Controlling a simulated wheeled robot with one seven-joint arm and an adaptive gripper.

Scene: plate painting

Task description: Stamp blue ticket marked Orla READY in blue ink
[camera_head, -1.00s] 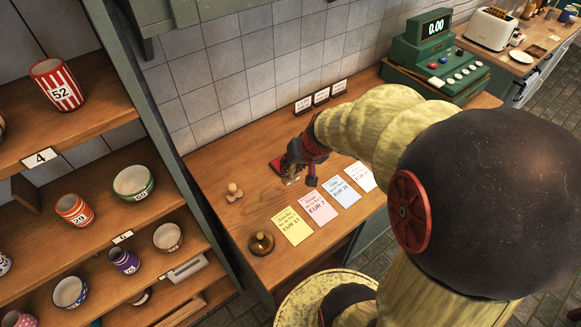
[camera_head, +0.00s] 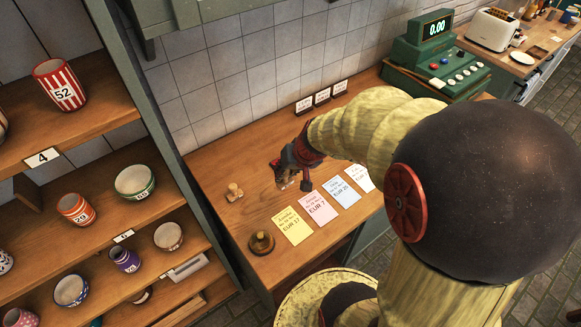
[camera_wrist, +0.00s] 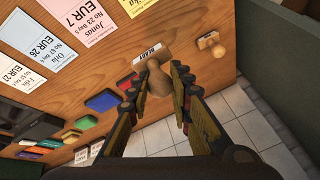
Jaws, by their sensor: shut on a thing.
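My gripper (camera_wrist: 168,85) is shut on a wooden stamp (camera_wrist: 157,82) whose label seems to read READY. In the head view my gripper (camera_head: 291,181) is over the counter behind the tickets, and the stamp is mostly hidden there. The blue ticket (camera_wrist: 43,43) lies flat between the pink and white tickets; its name looks like Orla. It also shows in the head view (camera_head: 343,191). A blue ink pad (camera_wrist: 102,101) lies to the left of the held stamp in the wrist view, between a red pad (camera_wrist: 127,82) and a green pad (camera_wrist: 85,123).
A second stamp (camera_head: 234,191) stands on the counter at left. A round dark-and-brass object (camera_head: 261,243) sits near the front edge. Yellow (camera_head: 291,226), pink (camera_head: 318,207) and white tickets lie in the row. Small signs (camera_head: 322,96) stand along the wall, left of the green till (camera_head: 435,70).

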